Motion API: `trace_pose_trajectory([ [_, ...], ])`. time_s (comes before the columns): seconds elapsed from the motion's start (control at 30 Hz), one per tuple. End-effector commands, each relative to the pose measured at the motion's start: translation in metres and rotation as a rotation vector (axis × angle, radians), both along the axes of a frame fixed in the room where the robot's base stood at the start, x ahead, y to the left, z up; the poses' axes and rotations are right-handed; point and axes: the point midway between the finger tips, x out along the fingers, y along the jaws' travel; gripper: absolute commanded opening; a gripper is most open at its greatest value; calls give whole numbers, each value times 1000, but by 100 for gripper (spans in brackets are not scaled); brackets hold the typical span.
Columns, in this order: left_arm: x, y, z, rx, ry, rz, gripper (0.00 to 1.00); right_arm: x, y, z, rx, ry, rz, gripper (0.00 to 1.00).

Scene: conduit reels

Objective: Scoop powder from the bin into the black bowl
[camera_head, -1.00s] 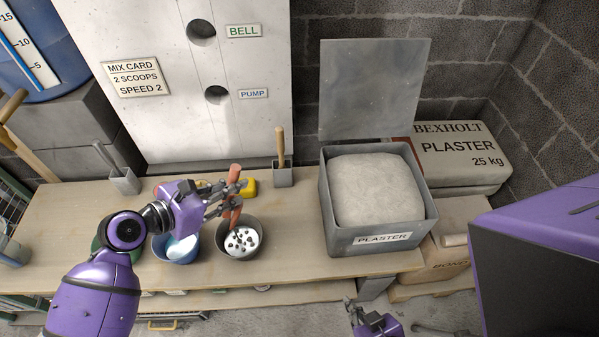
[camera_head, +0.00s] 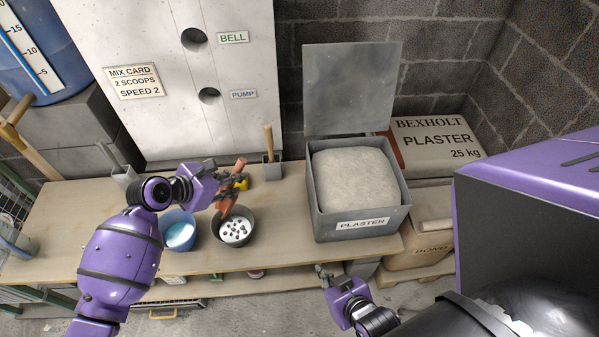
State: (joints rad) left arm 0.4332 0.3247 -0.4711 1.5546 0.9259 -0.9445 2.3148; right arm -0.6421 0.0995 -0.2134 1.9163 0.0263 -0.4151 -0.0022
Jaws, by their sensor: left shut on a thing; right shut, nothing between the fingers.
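The grey bin (camera_head: 357,226), labelled PLASTER, stands open on the bench with pale powder (camera_head: 352,172) heaped inside. The black bowl (camera_head: 248,219) stands left of it and holds something white with dark spots. My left gripper (camera_head: 231,183) is shut on an orange-red scoop (camera_head: 226,204), just above the bowl's back edge. The scoop is tilted, its handle end up and its lower end over or at the bowl's rim; I cannot tell whether they touch. Whether it carries powder is not visible. My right gripper (camera_head: 321,270) is shut and empty, low in front of the bench.
A blue bowl (camera_head: 180,232) with pale contents stands left of the black bowl. A grey holder (camera_head: 271,170) with a wooden-handled tool stands behind. The bin's raised lid (camera_head: 352,90) blocks its back. A plaster sack (camera_head: 437,145) lies at right. The bench between bowl and bin is clear.

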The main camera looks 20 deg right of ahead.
Motion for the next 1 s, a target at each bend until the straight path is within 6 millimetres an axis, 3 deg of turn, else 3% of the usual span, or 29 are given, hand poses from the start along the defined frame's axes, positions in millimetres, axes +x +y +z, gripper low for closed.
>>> trace_pose_trajectory([
  [0.1, -2, -15, -15, 100, 38, -3, 0, -8, -1, -9, -2, 23, 2, 0],
  [0.6, 10, -71, -36, 644, 153, 6, 0, -9, -7, -9, -8, 21, -10, 0],
  [1.0, 14, -88, -46, 839, 195, 10, 0, -18, -9, -17, -11, 37, -16, 0],
])
